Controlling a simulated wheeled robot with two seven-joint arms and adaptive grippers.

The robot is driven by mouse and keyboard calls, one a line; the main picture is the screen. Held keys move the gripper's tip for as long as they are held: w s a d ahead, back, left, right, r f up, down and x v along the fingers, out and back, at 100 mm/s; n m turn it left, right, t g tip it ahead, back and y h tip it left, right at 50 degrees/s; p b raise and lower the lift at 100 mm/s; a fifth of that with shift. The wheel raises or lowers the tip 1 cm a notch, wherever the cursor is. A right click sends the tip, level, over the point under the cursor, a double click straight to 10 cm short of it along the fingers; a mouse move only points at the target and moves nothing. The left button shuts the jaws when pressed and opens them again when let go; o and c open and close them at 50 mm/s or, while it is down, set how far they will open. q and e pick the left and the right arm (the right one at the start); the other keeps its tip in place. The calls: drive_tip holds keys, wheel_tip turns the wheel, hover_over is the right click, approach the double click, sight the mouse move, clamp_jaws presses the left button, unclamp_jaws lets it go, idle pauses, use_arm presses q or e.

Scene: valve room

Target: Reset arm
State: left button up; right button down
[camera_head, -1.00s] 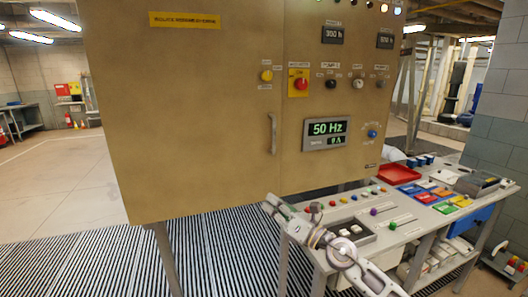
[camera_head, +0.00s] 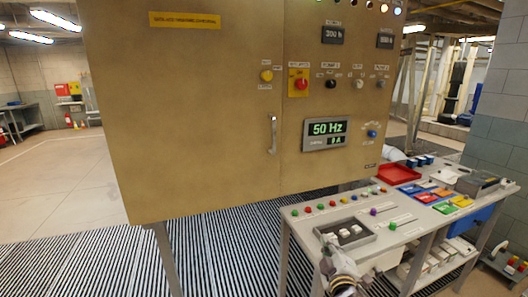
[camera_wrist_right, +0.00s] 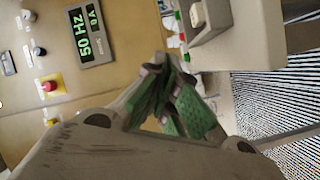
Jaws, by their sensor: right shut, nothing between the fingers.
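My right gripper (camera_head: 330,248) is low in the head view, at the front edge of the control desk (camera_head: 290,214). In the right wrist view its green-padded fingers (camera_wrist_right: 178,88) are shut together with nothing between them. The tan cabinet (camera_head: 200,120) stands behind the desk, with a vertical handle (camera_head: 273,134) and a lit 50 Hz display (camera_head: 327,129). The display also shows in the right wrist view (camera_wrist_right: 86,34), turned on its side. My left gripper is not in view.
The desk bears several coloured buttons (camera_head: 320,206), a dark tray (camera_head: 346,235) with white blocks, a red tray (camera_head: 398,174) and coloured bins (camera_head: 426,198). Striped floor (camera_head: 225,255) lies open in front of the cabinet and left of the desk.

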drive_tip(key=s+d+f+m+g+y, duration=0.1)
drive_tip(key=s+f+m+g, duration=0.5)
drive_tip(key=s+f, duration=0.55)
drive_tip(key=s+d+f+m+g, duration=0.25)
drive_tip(key=s+f+g, duration=0.5)
drive_tip(key=s, duration=0.75)
wheel_tip(320, 180, down, 33)
drive_tip(key=s+g, duration=0.1)
drive_tip(key=s+d+f, duration=0.3)
drive_tip(key=s+f, duration=0.7)
drive_tip(key=s, duration=0.1)
drive_tip(key=s+d+f+g, duration=0.1)
drive_tip(key=s+d+f, duration=0.2)
drive_tip(key=s+f, duration=0.7)
drive_tip(key=shift+s+d+f, duration=0.3)
drive_tip(key=shift+s+d, duration=0.1)
drive_tip(key=shift+s, duration=0.15)
